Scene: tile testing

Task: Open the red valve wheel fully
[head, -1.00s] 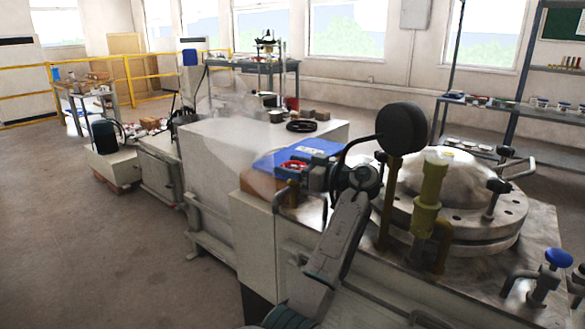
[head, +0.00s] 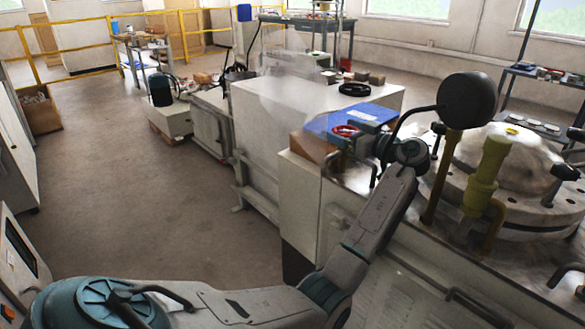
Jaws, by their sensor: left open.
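The red valve wheel (head: 346,131) is small and sits near the corner of the pale cabinet, in front of a blue box. My left arm rises from the bottom left, and its wrist bends back toward the wheel. My left gripper (head: 350,138) is open, right at the wheel's right side and partly overlapping it in the picture. I cannot tell whether its fingers touch the rim or are around it. The wheel's stem is partly hidden. My right gripper is not in view.
A round black gauge (head: 467,100) and a yellow-green valve body (head: 487,175) stand close right of my wrist. A domed metal vessel (head: 515,150) is beyond them. Whitish vapour (head: 290,90) hangs over the pale cabinet (head: 290,105). The floor (head: 150,210) at left is mostly clear.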

